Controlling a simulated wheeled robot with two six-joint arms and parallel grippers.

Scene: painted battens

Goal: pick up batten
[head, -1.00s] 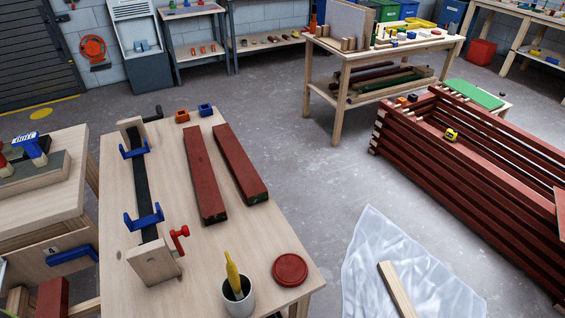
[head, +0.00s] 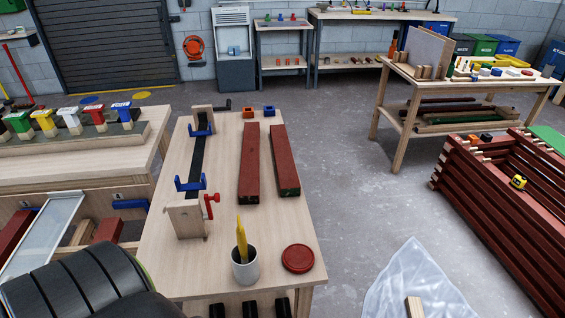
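Two dark red battens lie side by side on the light wooden bench: the left batten (head: 249,162) and the right batten (head: 285,160). They are apart, with bare bench top between them. A pale, unpainted batten (head: 413,307) on the plastic sheet (head: 425,285) is cut off by the bottom edge. Neither of my grippers shows in the head view.
The bench (head: 165,262) also bears a clamping jig (head: 196,160) with blue cradles, a cup (head: 244,266) holding a yellow-handled tool and a red lid (head: 298,258). A stack of red battens (head: 490,205) stands right. A black ribbed object (head: 75,288) fills the bottom left.

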